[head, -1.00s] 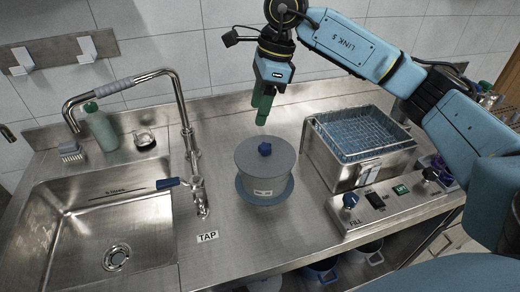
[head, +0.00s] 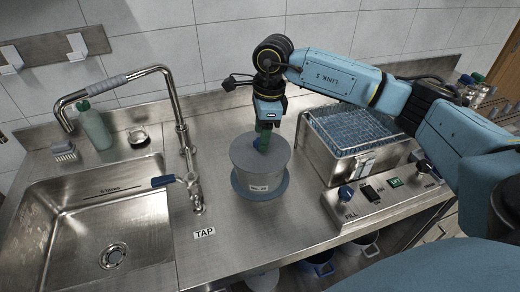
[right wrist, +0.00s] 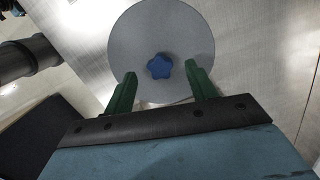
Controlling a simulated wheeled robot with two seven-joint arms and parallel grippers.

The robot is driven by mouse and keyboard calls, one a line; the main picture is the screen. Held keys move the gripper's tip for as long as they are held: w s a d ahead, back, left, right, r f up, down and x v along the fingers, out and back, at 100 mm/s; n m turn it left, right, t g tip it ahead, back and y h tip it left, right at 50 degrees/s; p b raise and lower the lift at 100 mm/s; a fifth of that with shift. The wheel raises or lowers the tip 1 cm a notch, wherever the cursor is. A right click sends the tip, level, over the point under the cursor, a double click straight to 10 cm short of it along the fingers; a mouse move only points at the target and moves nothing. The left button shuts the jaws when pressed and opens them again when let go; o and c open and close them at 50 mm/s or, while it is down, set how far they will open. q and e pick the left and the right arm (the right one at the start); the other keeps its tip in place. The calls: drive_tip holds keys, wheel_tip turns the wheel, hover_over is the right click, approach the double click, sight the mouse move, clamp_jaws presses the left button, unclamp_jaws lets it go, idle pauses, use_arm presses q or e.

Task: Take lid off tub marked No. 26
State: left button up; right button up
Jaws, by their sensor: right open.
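The grey tub (head: 262,184) stands upright on the steel counter, on a blue-grey round base. Its front label (head: 259,189) appears to read No. 26. Its flat round grey lid (head: 243,150) is on top; the lid also shows in the right wrist view (right wrist: 135,50). A blue star-shaped knob (right wrist: 160,66) sits at the lid's centre. My right gripper (head: 264,145) points down over the lid and hides the knob in the head view. In the right wrist view its green fingers (right wrist: 160,82) are apart, one on each side of the knob, not closed on it. My left gripper is out of view.
A steel water bath with a wire rack (head: 355,130) stands right of the tub, with a control panel (head: 385,190) in front. A tap (head: 185,150) and sink (head: 95,225) are to the left. A green bottle (head: 94,125) stands behind the sink. More tubs sit below the counter.

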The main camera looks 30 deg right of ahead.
drive_tip(key=shift+a+f, duration=0.15)
drive_tip(key=shift+f, duration=0.7)
drive_tip(key=shift+c, duration=0.5)
drive_tip(key=c, duration=1)
drive_tip(key=shift+r, duration=0.15)
